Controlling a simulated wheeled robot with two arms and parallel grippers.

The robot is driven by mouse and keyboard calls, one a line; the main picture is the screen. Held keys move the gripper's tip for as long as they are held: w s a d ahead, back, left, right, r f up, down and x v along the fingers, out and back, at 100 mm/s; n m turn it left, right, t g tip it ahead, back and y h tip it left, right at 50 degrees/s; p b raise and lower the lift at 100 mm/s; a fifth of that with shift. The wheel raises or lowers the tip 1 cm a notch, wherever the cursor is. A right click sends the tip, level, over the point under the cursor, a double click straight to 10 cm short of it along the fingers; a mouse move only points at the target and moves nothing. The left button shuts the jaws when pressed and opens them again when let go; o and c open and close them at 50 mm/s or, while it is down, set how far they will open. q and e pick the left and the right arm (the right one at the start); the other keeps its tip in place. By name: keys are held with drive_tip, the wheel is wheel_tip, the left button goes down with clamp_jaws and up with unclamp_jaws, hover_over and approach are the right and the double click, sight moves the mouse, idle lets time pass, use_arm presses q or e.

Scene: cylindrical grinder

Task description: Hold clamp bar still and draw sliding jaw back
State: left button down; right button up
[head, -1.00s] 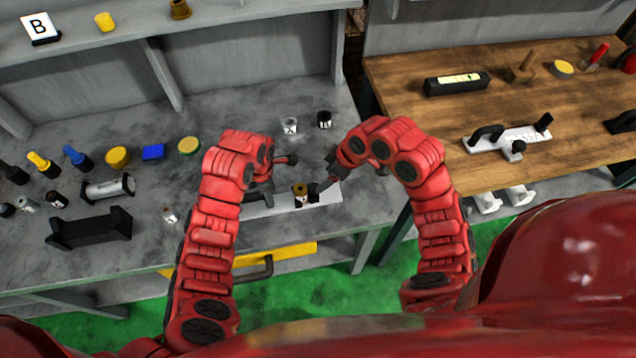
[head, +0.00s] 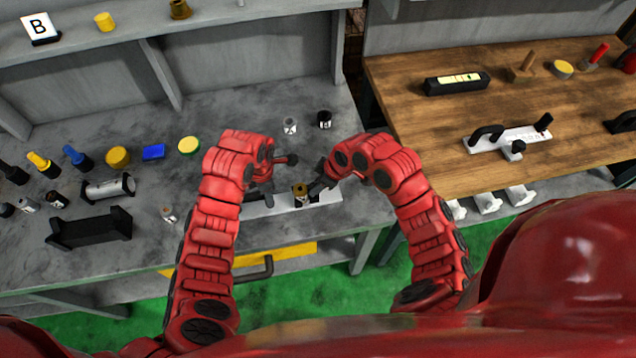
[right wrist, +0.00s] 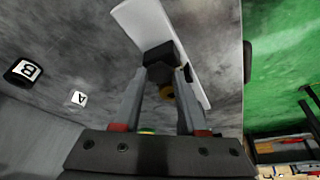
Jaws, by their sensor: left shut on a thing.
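The white clamp bar (head: 329,196) lies on the grey table between my two arms; it also shows in the right wrist view (right wrist: 143,20). My left gripper (head: 268,192) is shut at the bar's left part, where my arm hides much of it. The dark sliding jaw (right wrist: 158,56) sits on the bar, with a brass-coloured round piece (head: 300,190) beside it. My right gripper (right wrist: 161,74) is open. Its fingertips are apart, one on each side of the dark jaw; whether they touch it I cannot tell.
Two small labelled cups (head: 324,119) stand behind the bar. A black block-shaped holder (head: 90,229) and several small parts lie to the left. A yellow drawer front (head: 290,254) is below the table edge. A wooden bench (head: 420,120) with a similar white bar is at right.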

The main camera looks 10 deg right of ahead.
clamp_jaws()
drive_tip(key=shift+d, duration=0.1)
idle(0.9)
